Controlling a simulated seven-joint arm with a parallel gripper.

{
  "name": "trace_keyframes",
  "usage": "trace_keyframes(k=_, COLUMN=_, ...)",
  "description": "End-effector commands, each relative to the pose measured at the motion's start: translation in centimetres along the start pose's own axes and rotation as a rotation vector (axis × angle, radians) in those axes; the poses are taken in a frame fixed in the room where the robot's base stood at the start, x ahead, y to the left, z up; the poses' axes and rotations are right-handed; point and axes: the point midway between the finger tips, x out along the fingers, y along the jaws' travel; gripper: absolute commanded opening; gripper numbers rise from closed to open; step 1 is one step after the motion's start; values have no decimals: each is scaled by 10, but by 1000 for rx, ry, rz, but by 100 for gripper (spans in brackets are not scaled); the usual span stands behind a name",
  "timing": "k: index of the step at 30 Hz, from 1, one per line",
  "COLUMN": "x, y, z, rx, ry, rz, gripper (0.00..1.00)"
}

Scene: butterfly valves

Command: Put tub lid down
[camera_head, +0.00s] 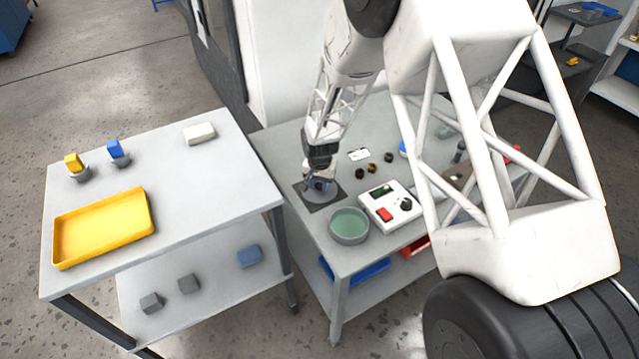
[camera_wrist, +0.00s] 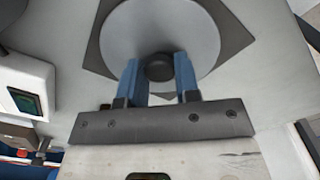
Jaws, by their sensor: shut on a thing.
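The tub lid (camera_wrist: 130,30) is a grey disc with a dark round knob (camera_wrist: 159,68) at its middle. In the wrist view my gripper (camera_wrist: 159,75) has its two blue fingers shut on the knob, one on each side. The lid is over a dark square mat (camera_wrist: 240,38), whose corners show around it; I cannot tell whether it touches the mat. In the head view my gripper (camera_head: 320,184) is low over the mat (camera_head: 311,205), and the lid is mostly hidden. The round tub (camera_head: 349,224) stands uncovered near the front table edge, with a greenish inside.
A separate table (camera_head: 190,180) at left holds a yellow tray (camera_head: 148,226) and small blocks.

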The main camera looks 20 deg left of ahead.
Motion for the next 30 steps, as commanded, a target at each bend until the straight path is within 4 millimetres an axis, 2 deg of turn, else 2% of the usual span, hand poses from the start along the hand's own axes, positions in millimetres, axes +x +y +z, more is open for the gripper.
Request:
trace_keyframes(k=8, x=3, y=0, z=0, rx=0, ry=0, rz=0, gripper=6)
trace_keyframes(k=9, x=3, y=0, z=0, rx=0, ry=0, rz=0, gripper=36)
trace_keyframes(k=13, x=3, y=0, z=0, rx=0, ry=0, rz=0, gripper=56)
trace_keyframes(k=23, x=2, y=0, z=0, rx=0, ry=0, rz=0, gripper=56)
trace_keyframes(k=30, x=-11, y=0, z=0, rx=0, ry=1, rz=0, gripper=56)
